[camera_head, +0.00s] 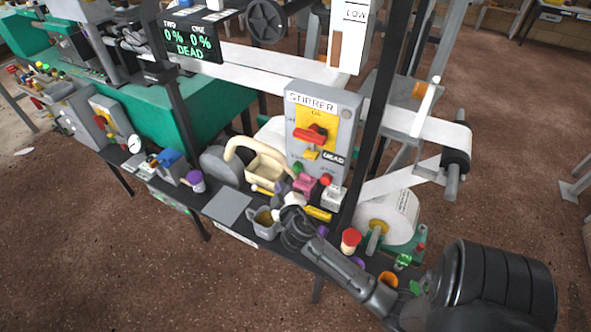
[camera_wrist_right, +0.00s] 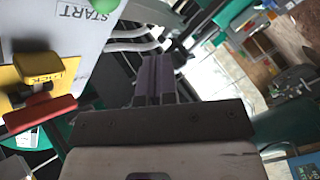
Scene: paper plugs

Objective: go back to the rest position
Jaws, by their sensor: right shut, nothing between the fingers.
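My right arm comes in from the lower right in the head view. Its gripper (camera_head: 284,192) is in front of the lower part of the grey STIRRER box (camera_head: 345,112), over the front of the bench. In the right wrist view the two dark fingers (camera_wrist_right: 154,76) lie together, shut, with nothing between them. The STIRRER box's red handle (camera_head: 311,134) sits on a yellow plate. In the wrist view a red and yellow lock switch (camera_wrist_right: 40,110) and a panel marked START (camera_wrist_right: 88,35) are left of the fingers. My left gripper is not in view.
A grey cup (camera_head: 266,229), a cream-handled container (camera_head: 264,166), a pink block (camera_head: 305,184) and a red-topped cylinder (camera_head: 350,241) crowd the bench near the right hand. A white roll (camera_head: 396,214) stands to the right. Brown floor (camera_head: 120,270) is open in front.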

